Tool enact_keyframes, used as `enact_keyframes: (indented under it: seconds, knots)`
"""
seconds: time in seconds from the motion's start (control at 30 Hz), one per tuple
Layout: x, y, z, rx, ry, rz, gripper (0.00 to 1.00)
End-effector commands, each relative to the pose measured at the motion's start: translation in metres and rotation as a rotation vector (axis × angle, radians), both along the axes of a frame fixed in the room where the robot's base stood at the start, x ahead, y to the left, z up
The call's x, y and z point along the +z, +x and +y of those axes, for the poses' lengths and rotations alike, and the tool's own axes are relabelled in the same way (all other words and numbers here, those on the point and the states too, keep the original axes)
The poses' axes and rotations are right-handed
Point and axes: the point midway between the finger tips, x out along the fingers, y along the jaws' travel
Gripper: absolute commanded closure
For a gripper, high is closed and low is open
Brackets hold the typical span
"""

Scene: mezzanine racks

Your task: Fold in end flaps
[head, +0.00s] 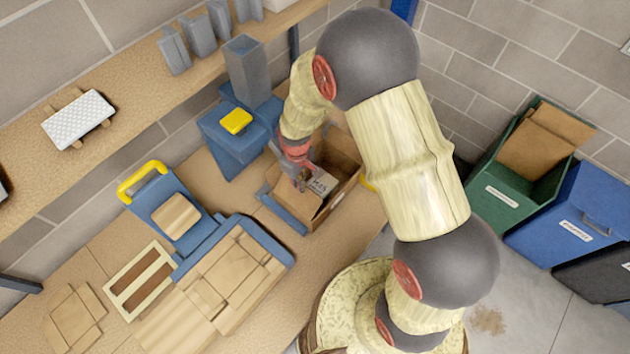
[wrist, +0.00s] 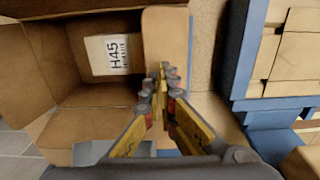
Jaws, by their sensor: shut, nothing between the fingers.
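An open cardboard box (head: 340,207) stands on the bench at the centre of the head view. It fills the left of the wrist view (wrist: 98,25). Inside lies something brown with a white label (wrist: 114,54) reading "H45". One flap (wrist: 166,35) stands out along the box's right side in the wrist view, and another flap (wrist: 24,70) spreads on the left. My gripper (head: 301,184) is shut and empty, pointing down at the box's left end in the head view. Its fingertips (wrist: 160,76) appear over the right flap; whether they touch it is unclear.
A blue holder (head: 281,214) borders the box's left side. A blue stand with a yellow button (head: 235,121) is behind it. A blue tray of flat cardboard (head: 235,275) lies to the left, near a yellow-handled tool (head: 143,178). Bins (head: 520,185) stand right.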

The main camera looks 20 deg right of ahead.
Motion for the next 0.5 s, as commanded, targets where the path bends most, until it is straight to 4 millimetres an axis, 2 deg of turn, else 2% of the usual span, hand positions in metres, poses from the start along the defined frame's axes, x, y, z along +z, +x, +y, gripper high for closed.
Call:
enact_keyframes:
  seconds: [0.5]
  knots:
    - [-0.01,0.0,0.0,0.0,0.0,0.0,1.0]
